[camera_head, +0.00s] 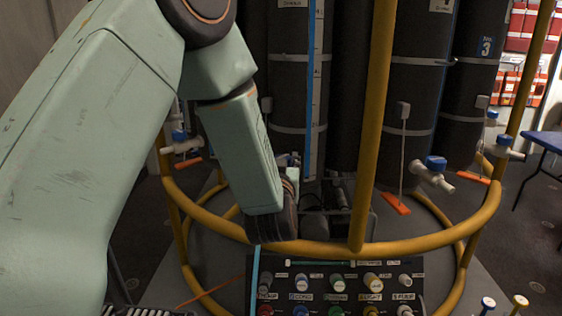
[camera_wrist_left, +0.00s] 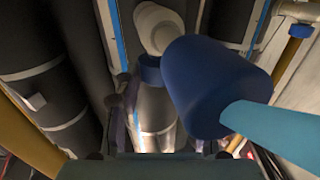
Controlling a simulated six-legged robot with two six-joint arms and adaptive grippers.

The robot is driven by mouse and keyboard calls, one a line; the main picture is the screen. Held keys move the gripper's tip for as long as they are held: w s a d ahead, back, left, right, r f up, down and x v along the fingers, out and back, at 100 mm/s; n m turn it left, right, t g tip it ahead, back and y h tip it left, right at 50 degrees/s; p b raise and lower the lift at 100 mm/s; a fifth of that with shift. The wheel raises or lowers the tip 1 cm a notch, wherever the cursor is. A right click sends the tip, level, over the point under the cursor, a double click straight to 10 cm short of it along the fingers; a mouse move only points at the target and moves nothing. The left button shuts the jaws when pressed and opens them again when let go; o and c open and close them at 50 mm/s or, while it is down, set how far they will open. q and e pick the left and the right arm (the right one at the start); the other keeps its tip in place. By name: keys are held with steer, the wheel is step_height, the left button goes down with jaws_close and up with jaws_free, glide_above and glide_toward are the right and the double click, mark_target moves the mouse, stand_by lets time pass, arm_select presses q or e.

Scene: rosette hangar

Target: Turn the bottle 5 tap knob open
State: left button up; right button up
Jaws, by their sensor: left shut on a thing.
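My left gripper (camera_head: 284,218) is low in the middle of the head view, at the front of the dark bottles, with its fingers largely hidden by its own wrist. Behind the knob are a pale tap body (camera_wrist_left: 158,28) and a shiny metal cylinder (camera_wrist_left: 152,115). No number shows on this bottle. My right gripper is not in view.
A yellow ring rail (camera_head: 410,246) and upright yellow post (camera_head: 375,110) stand close to my gripper. A control panel (camera_head: 415,290) with several coloured knobs is below.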

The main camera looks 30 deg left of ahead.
arm_select(q)
steer(key=shift+w+d+r+n+g+y, duration=0.1)
steer(key=shift+n+g+y, duration=0.45)
steer(key=shift+y, duration=0.25)
steer(key=o, duration=1.1)
steer(key=shift+w, duration=0.1)
steer(key=shift+o, duration=0.2)
steer(key=shift+s, duration=0.2)
steer(key=v, duration=0.7)
steer(key=shift+s+d, duration=0.15)
steer(key=shift+s, duration=0.05)
